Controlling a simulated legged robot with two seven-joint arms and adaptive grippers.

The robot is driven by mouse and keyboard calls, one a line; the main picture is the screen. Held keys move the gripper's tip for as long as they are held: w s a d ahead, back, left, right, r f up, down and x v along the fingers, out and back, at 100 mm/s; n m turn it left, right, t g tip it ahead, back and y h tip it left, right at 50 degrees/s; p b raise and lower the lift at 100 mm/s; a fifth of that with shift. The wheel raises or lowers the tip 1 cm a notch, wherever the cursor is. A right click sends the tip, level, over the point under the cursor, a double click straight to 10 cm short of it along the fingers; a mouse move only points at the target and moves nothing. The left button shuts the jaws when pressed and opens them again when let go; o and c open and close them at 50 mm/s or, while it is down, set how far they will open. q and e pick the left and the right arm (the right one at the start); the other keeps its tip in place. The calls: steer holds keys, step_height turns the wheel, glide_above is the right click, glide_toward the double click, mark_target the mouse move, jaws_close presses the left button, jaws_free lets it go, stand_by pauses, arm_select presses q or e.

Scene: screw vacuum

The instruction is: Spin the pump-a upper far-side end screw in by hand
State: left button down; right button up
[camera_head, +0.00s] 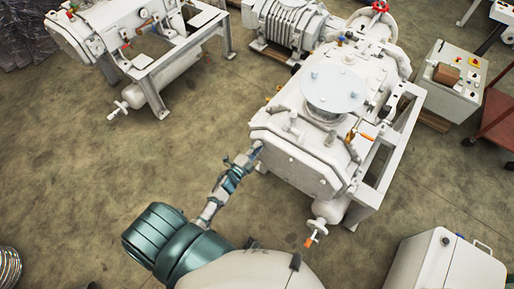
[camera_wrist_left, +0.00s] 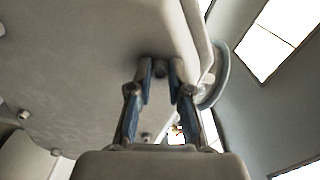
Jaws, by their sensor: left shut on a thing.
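The white pump (camera_head: 295,160) stands on a frame right of centre in the head view, with its flat end plate facing me. My left gripper (camera_head: 254,152) reaches up to the left edge of that plate. In the left wrist view the plate's pale underside fills the upper left. There the fingertips of my left gripper (camera_wrist_left: 160,72) are shut on a small dark screw (camera_wrist_left: 160,70) at the plate's edge. The fingers hide most of the screw, so I cannot tell how deep it sits. My right gripper is not in view.
A second white machine (camera_head: 130,35) stands at the back left. A control box (camera_head: 450,85) and a red cart (camera_head: 495,120) are at the right. A white cabinet (camera_head: 445,265) is at the lower right.

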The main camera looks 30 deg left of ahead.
arm_select(q)
steer(key=shift+s+d+f, duration=0.1)
steer(key=shift+s+f, duration=0.1)
steer(key=shift+f, duration=0.15)
steer(key=c, duration=1.1)
jaws_free()
steer(key=shift+c, duration=0.2)
steer(key=shift+o, duration=0.3)
steer(key=shift+r, duration=0.2)
steer(key=s, duration=1.2)
steer(key=shift+a, duration=0.45)
steer(key=shift+w+f, duration=0.1)
steer(key=s+d+f+n+g+y, duration=0.1)
steer(key=s+f+n+g, duration=0.3)
steer(key=f, duration=0.7)
steer(key=s+d+f+n+g+y, duration=0.1)
steer(key=s+d+f+n+g, duration=0.2)
steer(key=f, duration=0.8)
steer(key=s+d+f+n+g, duration=0.2)
steer(key=s+f+g, duration=0.3)
steer(key=s+f, duration=0.3)
steer(key=s+d+f+n+g+h, duration=0.1)
steer(key=s+f+n+g, duration=0.3)
steer(key=s+f, duration=0.4)
steer(key=s+d, duration=0.1)
steer(key=s, duration=0.4)
steer(key=shift+s+g, duration=0.25)
steer(key=shift+g, duration=0.15)
